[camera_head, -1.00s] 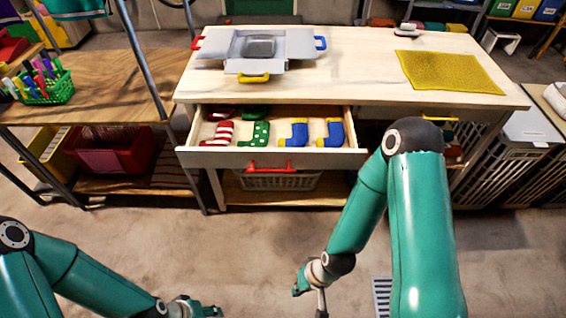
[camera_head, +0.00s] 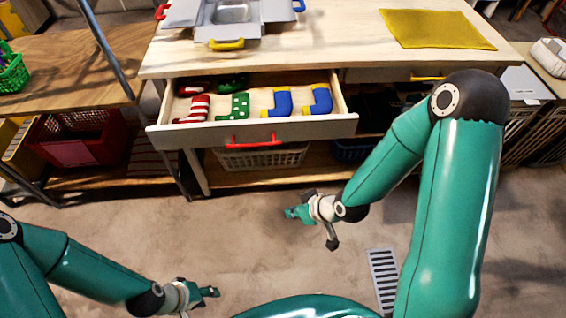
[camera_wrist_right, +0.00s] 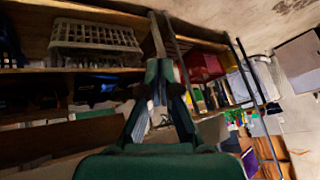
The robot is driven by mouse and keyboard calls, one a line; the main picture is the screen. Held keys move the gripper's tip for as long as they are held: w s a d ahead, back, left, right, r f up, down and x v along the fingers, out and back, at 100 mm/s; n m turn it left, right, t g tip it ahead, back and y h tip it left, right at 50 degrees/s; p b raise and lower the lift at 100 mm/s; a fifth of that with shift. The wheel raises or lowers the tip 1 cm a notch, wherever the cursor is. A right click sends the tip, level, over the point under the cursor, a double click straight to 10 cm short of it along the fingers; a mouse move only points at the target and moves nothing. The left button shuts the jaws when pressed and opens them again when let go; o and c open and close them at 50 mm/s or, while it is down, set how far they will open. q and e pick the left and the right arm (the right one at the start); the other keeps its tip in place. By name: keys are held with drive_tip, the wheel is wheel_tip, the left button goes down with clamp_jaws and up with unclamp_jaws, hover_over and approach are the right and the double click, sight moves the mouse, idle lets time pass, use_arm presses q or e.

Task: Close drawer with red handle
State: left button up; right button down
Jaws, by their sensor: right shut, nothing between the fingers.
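The drawer with the red handle (camera_head: 254,142) stands pulled out from the wooden workbench (camera_head: 320,52) in the head view. Its front panel (camera_head: 190,137) is pale wood. Inside lie red-striped, green dotted and blue-yellow socks (camera_head: 318,101). My right gripper (camera_head: 290,212) is shut and empty, below and in front of the drawer, apart from the handle. In the right wrist view my right gripper's fingers (camera_wrist_right: 157,85) show close together, with no drawer handle clearly in view. My left gripper (camera_head: 214,292) is low at the bottom left, far from the drawer; its fingers are too small to judge.
A grey box with coloured handles (camera_head: 230,25) and a yellow cloth (camera_head: 435,29) lie on the benchtop. A white basket (camera_head: 262,158) sits on the shelf under the drawer. A floor grate (camera_head: 383,278) is at lower right. The floor before the bench is open.

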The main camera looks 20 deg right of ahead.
drive_tip(key=w+d+r+n+t+b, duration=0.3)
drive_tip(key=w+d+n+t+b, duration=0.15)
drive_tip(key=b, duration=0.25)
drive_tip(key=n+t+y+b, duration=0.2)
drive_tip(key=n+t+b, duration=0.1)
drive_tip(key=n+b, duration=0.55)
approach(273, 145)
drive_tip(key=s+d+f, duration=0.2)
drive_tip(key=s+f, duration=0.1)
drive_tip(key=s+a+r+n+y+b, duration=0.1)
drive_tip(key=s+r+n+y+b, duration=0.1)
drive_tip(key=s+r+n+b, duration=0.3)
use_arm(q)
wheel_tip(273, 145, down, 19)
drive_tip(key=p, duration=0.4)
drive_tip(key=shift+p, duration=0.3)
use_arm(e)
drive_tip(key=w+a+f, duration=0.2)
drive_tip(key=w, duration=0.4)
drive_tip(key=w+a+f+n, duration=0.1)
drive_tip(key=w+f, duration=0.1)
drive_tip(key=w, duration=0.5)
drive_tip(key=shift+w+a+f+t, duration=0.2)
drive_tip(key=shift+w+a+t, duration=0.05)
drive_tip(key=shift+a+t, duration=0.2)
drive_tip(key=shift+d, duration=0.15)
